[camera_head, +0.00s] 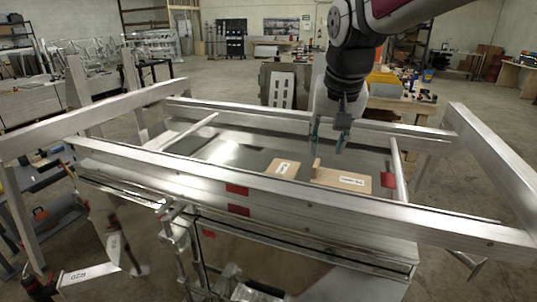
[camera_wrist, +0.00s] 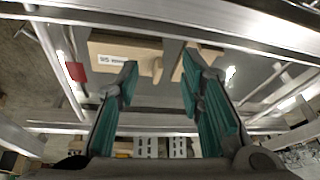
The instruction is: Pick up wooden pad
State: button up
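Two light-brown wooden pads lie on the sheet metal inside the aluminium frame. The larger pad (camera_head: 328,176) has a white label and an upright block at its left end. The smaller pad (camera_head: 270,167), also labelled, lies to its left. In the wrist view the larger labelled pad (camera_wrist: 135,51) is at upper left, and the other pad (camera_wrist: 178,72) is partly hidden behind the right finger. My gripper (camera_head: 327,146) hangs above and behind the larger pad, near its block end. It is open and empty, with green-padded fingers (camera_wrist: 159,66) spread apart and touching neither pad.
The frame's front rail (camera_head: 290,200) and rear rail (camera_head: 260,115) border the pads. A crossbar (camera_head: 398,170) stands close on the right, another bar (camera_head: 190,133) farther left. Bare sheet metal lies left of the pads. A cluttered workbench (camera_head: 405,104) stands behind.

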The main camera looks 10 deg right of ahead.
aim_at(316, 163)
jog(key=w+d+f+m+h+p, duration=0.1)
jog(key=w, duration=0.5)
jog(key=w+d+f+m+h+p, duration=0.1)
jog(key=w+d+f, duration=0.1)
jog(key=w, duration=0.4)
jog(key=shift+g, duration=0.3)
jog(key=x, duration=0.8)
jog(key=shift+w+a+f+p, duration=0.15)
jog(key=shift+w+p, duration=0.1)
jog(key=shift+p, duration=0.15)
jog(key=shift+p+x, duration=0.75)
jog(key=shift+x, duration=1.85)
jog(key=shift+s, duration=0.15)
jog(key=shift+c, duration=0.2)
grip_shut()
